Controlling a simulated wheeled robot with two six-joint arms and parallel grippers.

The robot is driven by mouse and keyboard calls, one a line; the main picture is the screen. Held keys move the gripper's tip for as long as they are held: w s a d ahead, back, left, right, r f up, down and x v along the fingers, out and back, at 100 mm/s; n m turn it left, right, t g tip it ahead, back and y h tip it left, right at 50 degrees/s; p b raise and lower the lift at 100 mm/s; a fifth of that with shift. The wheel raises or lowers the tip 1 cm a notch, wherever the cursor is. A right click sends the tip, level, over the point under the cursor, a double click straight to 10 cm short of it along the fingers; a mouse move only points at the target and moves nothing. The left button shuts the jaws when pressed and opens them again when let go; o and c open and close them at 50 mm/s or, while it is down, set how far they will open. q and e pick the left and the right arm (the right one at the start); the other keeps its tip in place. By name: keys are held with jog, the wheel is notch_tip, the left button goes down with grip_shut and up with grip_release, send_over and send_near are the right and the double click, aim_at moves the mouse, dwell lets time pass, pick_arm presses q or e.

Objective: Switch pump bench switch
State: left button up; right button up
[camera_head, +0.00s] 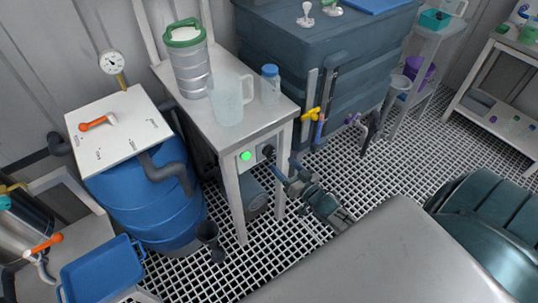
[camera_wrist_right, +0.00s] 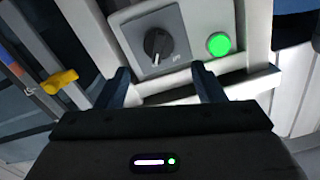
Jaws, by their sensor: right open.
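The pump bench (camera_head: 226,113) is a grey-white table with a black rotary switch (camera_head: 268,150) on its front panel. A lit green lamp (camera_head: 245,156) sits beside the switch. In the right wrist view the switch knob (camera_wrist_right: 157,43) shows on a dark grey plate, with the green lamp (camera_wrist_right: 219,44) to its right. My right gripper (camera_head: 285,168) is open and empty, in front of the bench and facing the switch. In the wrist view its two fingers (camera_wrist_right: 163,77) stand apart, the knob lying beyond the gap. No contact shows. My left gripper is out of view.
A clear jug (camera_head: 228,102), a blue-capped bottle (camera_head: 270,85) and a green-lidded vessel (camera_head: 191,65) stand on the bench. A blue barrel (camera_head: 150,200) is left of it. A large blue tank (camera_head: 330,45) with a yellow valve handle (camera_head: 311,113) stands to the right.

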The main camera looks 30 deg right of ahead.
aim_at(272, 153)
jog(key=w, duration=0.5)
jog(key=shift+w+a, duration=0.2)
jog(key=shift+w, duration=0.15)
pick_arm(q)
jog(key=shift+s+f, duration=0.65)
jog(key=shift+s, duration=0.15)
pick_arm(e)
jog(key=shift+w, duration=0.6)
jog(key=c, duration=1)
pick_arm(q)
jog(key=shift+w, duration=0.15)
pick_arm(e)
jog(key=shift+o, duration=0.2)
